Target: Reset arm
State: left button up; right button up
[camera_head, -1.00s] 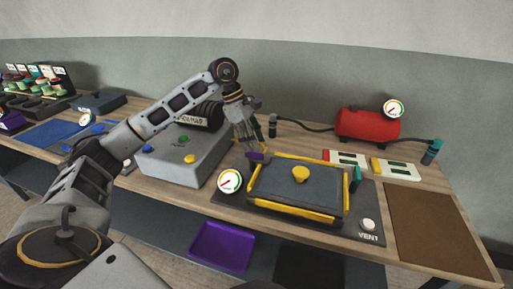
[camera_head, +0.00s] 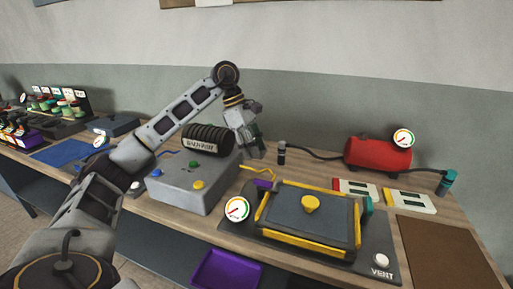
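My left arm comes in from the lower left and rises over the grey control box. My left gripper (camera_head: 254,150) hangs above the bench, between the grey box (camera_head: 192,180) and the red tank. No object shows in it; its fingers are small and overlap, so their opening is unclear. It is apart from the framed mould plate (camera_head: 307,213) with yellow edges and a yellow knob (camera_head: 310,204). A small purple piece (camera_head: 264,184) lies by the plate's back left corner. My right gripper is out of view.
A red tank (camera_head: 378,155) with a gauge (camera_head: 403,138) stands behind the plate. A purple tray (camera_head: 226,270) sits below the bench top. A bare brown mat (camera_head: 440,252) lies at the right.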

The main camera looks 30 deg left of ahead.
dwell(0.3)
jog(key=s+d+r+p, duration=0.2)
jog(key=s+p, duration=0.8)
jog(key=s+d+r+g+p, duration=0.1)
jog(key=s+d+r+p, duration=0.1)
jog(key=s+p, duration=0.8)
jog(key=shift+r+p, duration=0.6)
jog(key=shift+p, duration=0.2)
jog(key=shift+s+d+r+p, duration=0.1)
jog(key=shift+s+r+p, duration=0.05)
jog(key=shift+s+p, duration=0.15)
